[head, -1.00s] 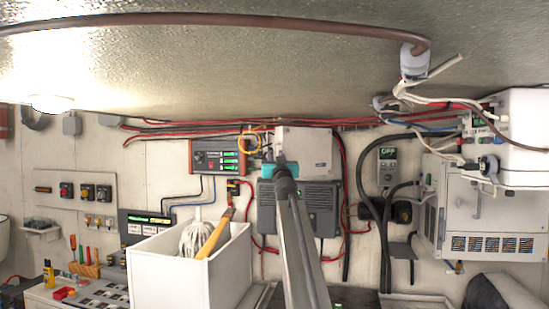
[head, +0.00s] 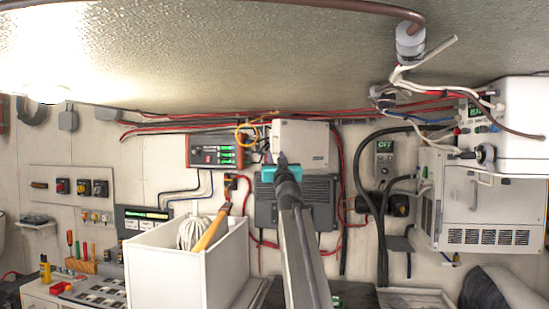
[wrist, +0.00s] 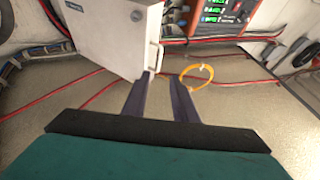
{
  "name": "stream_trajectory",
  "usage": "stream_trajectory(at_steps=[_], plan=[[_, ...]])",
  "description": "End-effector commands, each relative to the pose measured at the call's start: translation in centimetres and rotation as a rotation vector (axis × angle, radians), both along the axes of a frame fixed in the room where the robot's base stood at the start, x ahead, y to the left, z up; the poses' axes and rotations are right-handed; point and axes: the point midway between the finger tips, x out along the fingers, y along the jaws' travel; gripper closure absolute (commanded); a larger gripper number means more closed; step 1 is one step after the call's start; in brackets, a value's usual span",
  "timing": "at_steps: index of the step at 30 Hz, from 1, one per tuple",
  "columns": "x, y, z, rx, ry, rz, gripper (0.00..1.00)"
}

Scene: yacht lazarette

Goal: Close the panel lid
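The white panel box (head: 303,146) is on the wall at the centre of the head view. Its pale face (wrist: 112,35) fills the upper left of the wrist view, with a narrow side edge facing right. I cannot tell how far its lid stands open. My gripper (head: 282,158) is at the lower left corner of the box in the head view, with its teal body partly covering what lies behind. In the wrist view my gripper (wrist: 163,82) has two dark fingers apart and nothing between them. The left fingertip appears close to the box's lower right corner; contact is unclear.
A yellow cable loop (wrist: 196,75) hangs right of the fingers, near the red-framed instrument (head: 216,151). Red cables (head: 200,128) run along the wall top. A dark grey unit (head: 318,202) is below the box. A white bin (head: 180,275) with tools stands lower left.

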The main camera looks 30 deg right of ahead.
Motion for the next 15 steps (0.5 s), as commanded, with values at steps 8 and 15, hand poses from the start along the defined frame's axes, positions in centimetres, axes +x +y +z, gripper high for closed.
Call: stream_trajectory(at_steps=[8, 15], plan=[[-2.6, 1.1, -1.4, 0.000, 0.000, 0.000, 0.74], [-4.2, 1.8, -2.0, 0.001, 0.001, 0.001, 0.74]])
